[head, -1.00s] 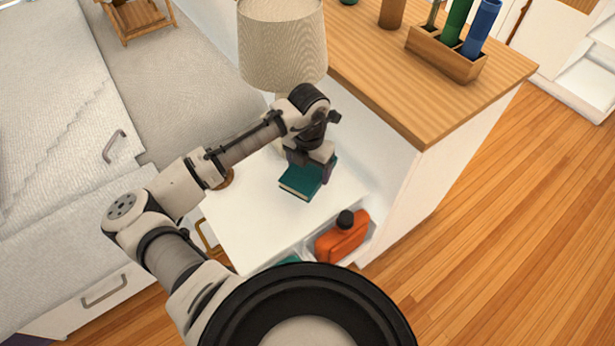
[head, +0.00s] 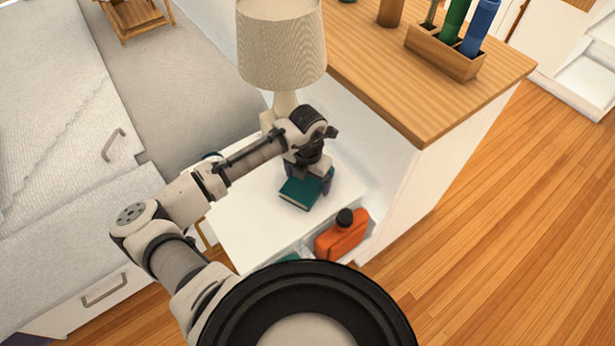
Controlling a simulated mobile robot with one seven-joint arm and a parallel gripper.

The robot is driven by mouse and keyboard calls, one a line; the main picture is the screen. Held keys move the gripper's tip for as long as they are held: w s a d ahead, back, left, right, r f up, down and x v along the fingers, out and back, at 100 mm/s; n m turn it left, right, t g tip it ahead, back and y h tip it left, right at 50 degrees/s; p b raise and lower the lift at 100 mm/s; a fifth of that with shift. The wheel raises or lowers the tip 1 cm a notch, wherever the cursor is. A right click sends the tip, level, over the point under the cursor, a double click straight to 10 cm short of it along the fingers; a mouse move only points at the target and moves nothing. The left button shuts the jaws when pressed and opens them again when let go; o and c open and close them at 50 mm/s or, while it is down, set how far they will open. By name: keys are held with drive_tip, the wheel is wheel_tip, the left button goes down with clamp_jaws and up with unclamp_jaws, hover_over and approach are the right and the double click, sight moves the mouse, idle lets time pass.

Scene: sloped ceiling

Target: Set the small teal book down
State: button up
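The small teal book (head: 299,193) is at the white bedside top (head: 250,220), cover up, with its pale page edge toward the front. My gripper (head: 311,181) points down over the book's back right part, with a finger showing at its right side. It appears shut on the book; the other finger is mostly hidden. The book lies flat or nearly so, very close to the white top. I cannot tell whether it touches.
A lamp (head: 281,45) stands behind my arm. An orange bottle (head: 342,236) with a black cap sits in an open compartment at the front right. A wooden-topped cabinet (head: 430,95) rises on the right. The white top is clear left of and in front of the book.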

sight(307, 179)
drive_tip(key=shift+o, duration=0.6)
drive_tip(key=shift+r, duration=0.2)
wheel_tip(307, 179, up, 12)
drive_tip(key=shift+b, duration=0.3)
